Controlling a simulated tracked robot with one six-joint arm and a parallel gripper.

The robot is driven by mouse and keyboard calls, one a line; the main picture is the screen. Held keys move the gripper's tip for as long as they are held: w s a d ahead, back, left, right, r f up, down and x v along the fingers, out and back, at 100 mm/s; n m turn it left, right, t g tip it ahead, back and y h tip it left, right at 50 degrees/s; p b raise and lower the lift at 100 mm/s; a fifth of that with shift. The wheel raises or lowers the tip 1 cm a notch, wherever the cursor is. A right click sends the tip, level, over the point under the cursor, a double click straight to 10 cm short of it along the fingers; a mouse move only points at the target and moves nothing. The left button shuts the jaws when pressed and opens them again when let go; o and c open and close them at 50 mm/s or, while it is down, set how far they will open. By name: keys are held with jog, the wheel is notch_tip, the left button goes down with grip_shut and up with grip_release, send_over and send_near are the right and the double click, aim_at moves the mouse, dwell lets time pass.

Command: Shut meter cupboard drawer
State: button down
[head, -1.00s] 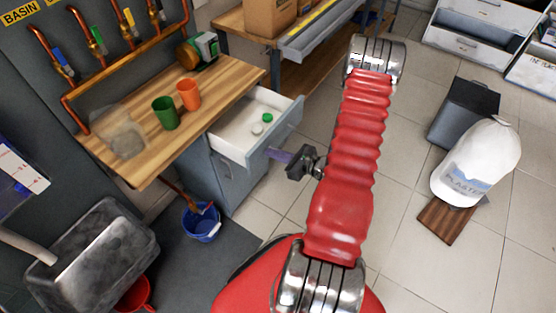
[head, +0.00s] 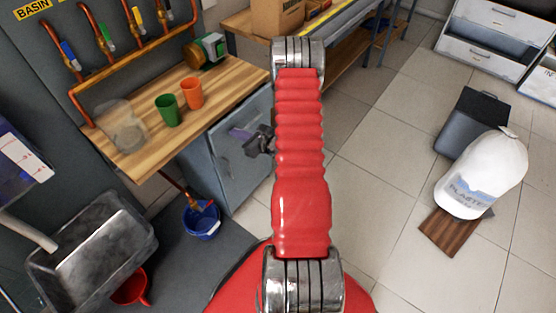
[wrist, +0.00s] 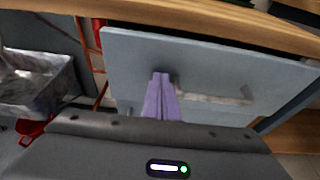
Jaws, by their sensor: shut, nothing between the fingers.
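The meter cupboard (head: 232,178) is grey and stands under the right end of the wooden worktop. In the head view its drawer front (head: 226,124) lies close under the worktop edge, and the drawer's inside does not show. In the wrist view the grey drawer front (wrist: 230,68) fills the middle, with a bar handle (wrist: 215,98) and a dark gap below the worktop edge. My gripper (wrist: 160,78), with purple fingers, is shut and empty, its tips at the front beside the handle's left end. It also shows in the head view (head: 236,131), partly behind my arm.
On the worktop (head: 190,114) stand a green cup (head: 167,110), an orange cup (head: 192,93) and a clear container (head: 122,128). A blue bucket (head: 201,218) is on the floor. A white cap (head: 482,175) lies right, with open tiled floor between.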

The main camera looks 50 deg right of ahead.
jog(key=w, duration=0.2)
jog(key=shift+w+r, duration=0.15)
jog(key=shift+w, duration=0.15)
jog(key=shift+w+a, duration=0.1)
jog(key=f+v, duration=0.1)
jog(key=v, duration=1.3)
jog(key=shift+s+f, duration=0.25)
jog(key=shift+s, duration=0.25)
jog(key=shift+f, duration=0.1)
